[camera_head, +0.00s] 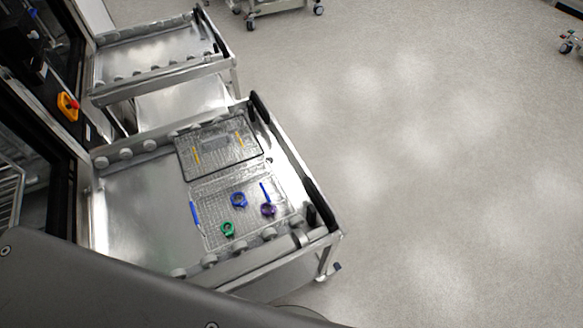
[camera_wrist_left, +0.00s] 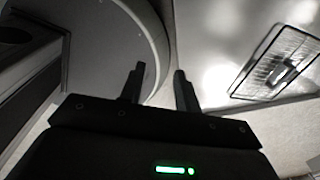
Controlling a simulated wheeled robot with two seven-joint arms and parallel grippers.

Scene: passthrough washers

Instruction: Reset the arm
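My left gripper (camera_wrist_left: 157,88) shows in the left wrist view with its two dark fingers apart and nothing between them. It points toward a pale curved surface, and no object is near its fingertips. Neither gripper shows in the head view. A dark grey panel, seemingly part of my own body, covers the lower left of that view. My right gripper is in neither view.
A steel trolley (camera_head: 130,215) holds an open wire basket (camera_head: 215,235) with blue, purple and green ring-shaped items and a lid (camera_head: 217,145). A second trolley (camera_head: 150,55) stands behind it. Washer machines line the left.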

